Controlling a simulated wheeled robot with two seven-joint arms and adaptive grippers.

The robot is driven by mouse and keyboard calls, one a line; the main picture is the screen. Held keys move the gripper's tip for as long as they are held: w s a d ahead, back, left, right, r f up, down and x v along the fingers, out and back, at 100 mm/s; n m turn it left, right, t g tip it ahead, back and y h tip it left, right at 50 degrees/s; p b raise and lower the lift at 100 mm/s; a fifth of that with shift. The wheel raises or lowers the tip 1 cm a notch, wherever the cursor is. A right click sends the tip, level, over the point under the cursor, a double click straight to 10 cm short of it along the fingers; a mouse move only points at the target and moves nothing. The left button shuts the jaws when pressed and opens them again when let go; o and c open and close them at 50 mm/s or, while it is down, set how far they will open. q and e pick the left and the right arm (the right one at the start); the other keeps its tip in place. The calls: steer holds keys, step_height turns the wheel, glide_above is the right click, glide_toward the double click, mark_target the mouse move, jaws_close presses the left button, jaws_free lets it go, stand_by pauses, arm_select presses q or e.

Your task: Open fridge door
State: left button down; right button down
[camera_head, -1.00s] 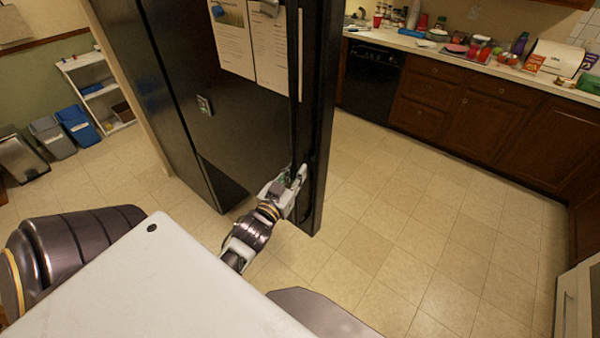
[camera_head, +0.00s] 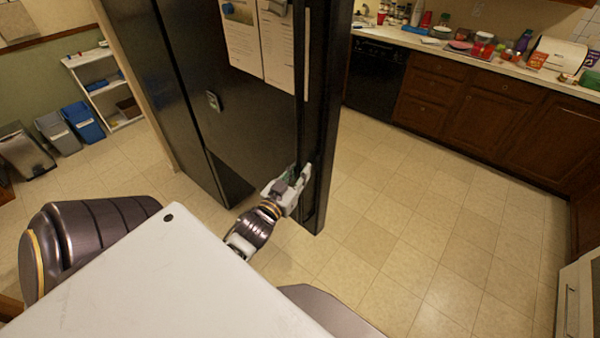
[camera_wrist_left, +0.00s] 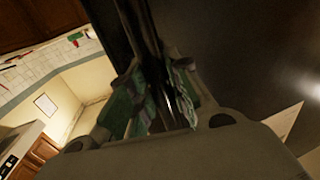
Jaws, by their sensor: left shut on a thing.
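The black fridge (camera_head: 245,115) stands in the upper middle of the head view, with papers on its door. The door (camera_head: 262,140) is swung out, with a dark gap at its lower left. A long vertical handle (camera_head: 304,90) runs near the door's right edge. My left gripper (camera_head: 297,176) is at the lower part of this handle and is shut on it. In the left wrist view the fingers (camera_wrist_left: 160,100) sit on both sides of the dark handle bar (camera_wrist_left: 150,45). My right gripper is not in view.
A counter (camera_head: 450,50) with clutter runs along the back right, above brown cabinets (camera_head: 480,110) and a black dishwasher (camera_head: 376,78). Bins (camera_head: 82,122) and a white shelf (camera_head: 122,112) stand at the left. The tiled floor (camera_head: 430,230) right of the fridge is clear.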

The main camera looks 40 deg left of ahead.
arm_select(q)
steer(key=c, duration=1.3)
jaws_free()
steer(key=shift+s, duration=0.15)
steer(key=shift+s+d, duration=0.15)
steer(key=shift+s, duration=0.5)
steer(key=s+d, duration=0.1)
steer(key=s, duration=0.9)
steer(key=shift+d, duration=0.2)
steer(key=shift+s, duration=0.15)
steer(key=shift+f, duration=0.1)
